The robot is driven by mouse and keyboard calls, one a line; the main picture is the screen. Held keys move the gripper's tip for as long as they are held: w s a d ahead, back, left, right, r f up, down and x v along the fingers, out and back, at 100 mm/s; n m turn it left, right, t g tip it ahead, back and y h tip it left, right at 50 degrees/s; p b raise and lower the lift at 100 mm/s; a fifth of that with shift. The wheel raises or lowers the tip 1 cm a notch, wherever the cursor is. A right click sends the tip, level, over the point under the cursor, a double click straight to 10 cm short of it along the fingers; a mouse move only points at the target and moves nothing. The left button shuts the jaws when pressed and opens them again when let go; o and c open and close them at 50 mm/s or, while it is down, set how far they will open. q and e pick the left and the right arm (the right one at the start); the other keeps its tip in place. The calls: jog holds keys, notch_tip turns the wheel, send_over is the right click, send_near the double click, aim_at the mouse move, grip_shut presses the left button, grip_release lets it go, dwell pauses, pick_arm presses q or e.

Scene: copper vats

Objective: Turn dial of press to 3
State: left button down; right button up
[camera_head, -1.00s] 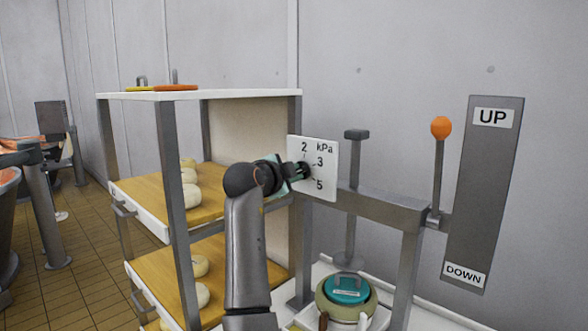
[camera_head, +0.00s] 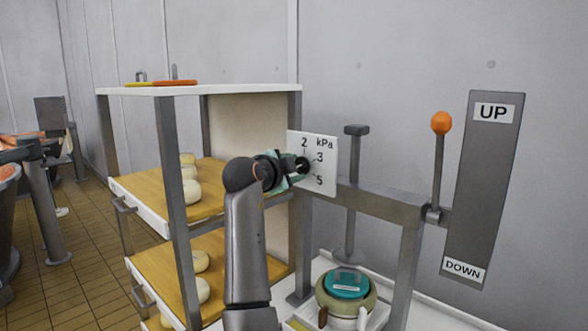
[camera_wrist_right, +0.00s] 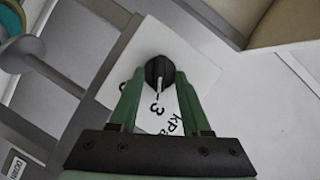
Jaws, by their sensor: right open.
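The press's dial is a black round knob with a white pointer line on a white plate marked 2, 3, 5 and kPa. The dial (camera_head: 303,164) is partly covered by my right gripper (camera_head: 298,167) in the head view. In the right wrist view the dial (camera_wrist_right: 159,71) shows clearly, with its pointer line aimed at the 3. My right gripper's green fingers (camera_wrist_right: 158,84) are open, one tip on each side just short of the dial; contact is not visible. My left gripper is not in view.
A shelf rack (camera_head: 200,90) with pale round cheeses stands left of the plate. Right of it are the press frame (camera_head: 380,204), an orange-knobbed lever (camera_head: 441,124) beside an UP/DOWN panel (camera_head: 485,190), and a green-and-teal pot (camera_head: 347,286) below.

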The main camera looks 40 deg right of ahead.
jog(key=b+v, duration=0.3)
jog(key=v, duration=0.9)
jog(key=shift+a, duration=0.2)
